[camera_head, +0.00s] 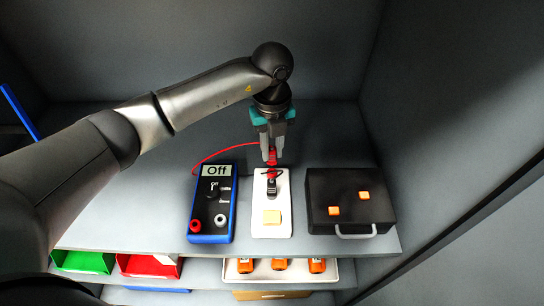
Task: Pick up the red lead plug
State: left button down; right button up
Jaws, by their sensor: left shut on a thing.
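My left gripper (271,150) reaches down from above over the white tray (284,228) at the middle of the shelf. It is shut on the red lead plug (272,157), which is small and partly hidden by the fingers. A red lead (207,157) curves from near the plug to the left, behind the blue meter. A black plug (271,187) lies on the white tray just below the gripper; I cannot tell whether the red plug touches it. My right gripper is not in view.
A blue meter (211,204) reading "Off" stands left of the tray. A black case (350,190) with orange blocks stands right. Green (84,262) and red (150,266) bins sit on the shelf below. A wall closes the right side.

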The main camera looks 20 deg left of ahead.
aim_at(272, 149)
pick_arm(q)
notch_tip(272, 149, up, 19)
jog(key=p, duration=0.3)
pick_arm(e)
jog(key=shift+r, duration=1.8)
pick_arm(q)
jog(key=shift+f, duration=0.15)
